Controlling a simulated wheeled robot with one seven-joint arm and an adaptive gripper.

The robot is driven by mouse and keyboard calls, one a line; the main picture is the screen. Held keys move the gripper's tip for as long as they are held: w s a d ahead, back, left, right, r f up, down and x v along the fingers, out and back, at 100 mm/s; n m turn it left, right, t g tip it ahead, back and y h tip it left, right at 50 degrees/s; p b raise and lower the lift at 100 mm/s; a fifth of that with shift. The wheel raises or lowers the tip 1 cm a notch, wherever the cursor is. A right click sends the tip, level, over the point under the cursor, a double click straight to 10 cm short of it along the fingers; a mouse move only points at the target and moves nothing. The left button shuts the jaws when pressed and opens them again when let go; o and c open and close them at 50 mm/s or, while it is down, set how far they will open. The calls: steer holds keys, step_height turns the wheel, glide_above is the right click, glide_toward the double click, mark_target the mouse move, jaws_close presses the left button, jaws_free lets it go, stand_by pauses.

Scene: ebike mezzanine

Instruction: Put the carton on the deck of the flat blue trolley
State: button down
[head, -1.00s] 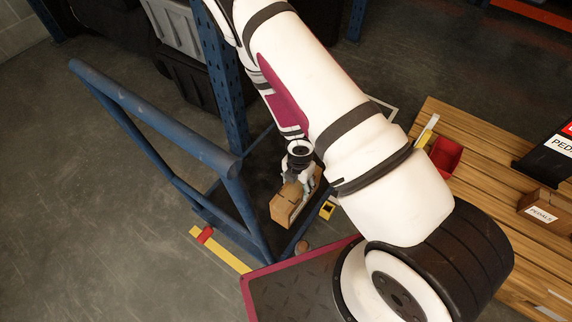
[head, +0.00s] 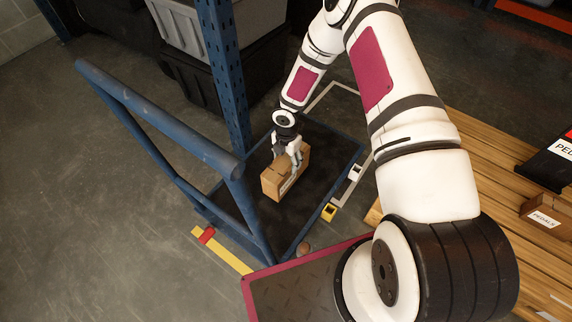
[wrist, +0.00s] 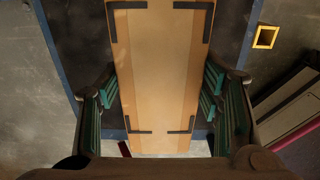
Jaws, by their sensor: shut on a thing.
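The carton (head: 285,175) is a brown box with dark corner marks. My gripper (head: 288,155) is shut on it, with fingers on both long sides; in the wrist view the carton (wrist: 160,75) lies between the green-padded fingers. The flat blue trolley has a dark deck (head: 325,155) with a blue rim and a blue push handle (head: 150,115) at the left. The carton is over the deck, near its middle-left part. I cannot tell whether its underside touches the deck.
A blue rack post (head: 228,75) and dark and grey bins (head: 190,75) stand behind the trolley. A wooden bench (head: 460,150) with a labelled pedals box (head: 543,212) is at the right. Deck room is free right of the carton.

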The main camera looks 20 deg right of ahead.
steer(key=shift+w, duration=0.35)
steer(key=shift+f+b, duration=0.75)
steer(key=shift+f, duration=1.05)
steer(key=shift+c, duration=2.4)
jaws_free()
steer(key=shift+s, duration=0.1)
